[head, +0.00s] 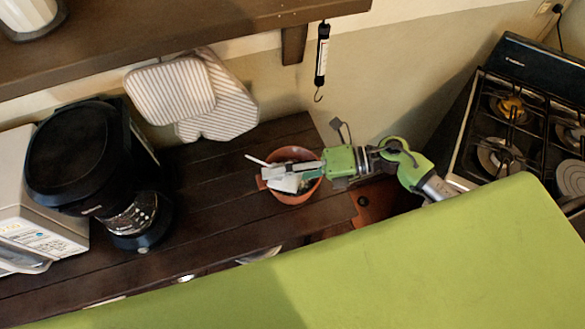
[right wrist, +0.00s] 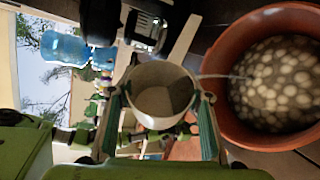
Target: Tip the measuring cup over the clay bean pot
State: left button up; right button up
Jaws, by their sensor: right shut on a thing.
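The clay bean pot (head: 292,197) is a reddish-brown round pot on the dark wooden counter. In the right wrist view the pot (right wrist: 232,128) holds many pale beans in dark liquid. My right gripper (head: 281,173) is over the pot and shut on the measuring cup (head: 286,184). In the right wrist view the pale cup (right wrist: 150,82) sits between both fingers, its mouth facing the camera and its flat handle (right wrist: 186,38) sticking out. A thin pale streak runs from the cup's rim towards the pot. My left gripper is not in view.
A black coffee maker (head: 95,160) stands left on the counter (head: 215,205), beside a pale appliance (head: 38,200). Striped mitts (head: 175,92) and a hanging hook scale (head: 322,55) are on the wall. A stove (head: 510,135) is at right.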

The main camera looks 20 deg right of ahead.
jog(key=shift+r, duration=0.1)
jog(key=shift+w+d+m, duration=0.15)
jog(key=shift+w+m, duration=0.05)
jog(key=shift+m, duration=0.1)
jog(key=shift+w+d+f+m+y+b, duration=0.3)
jog(key=shift+w+d+f+m+b, duration=0.25)
jog(key=shift+b, duration=0.5)
jog(key=shift+w+r+m+y, duration=0.1)
jog(key=shift+w+m+y, duration=0.2)
jog(key=shift+m, duration=0.25)
dwell(0.8)
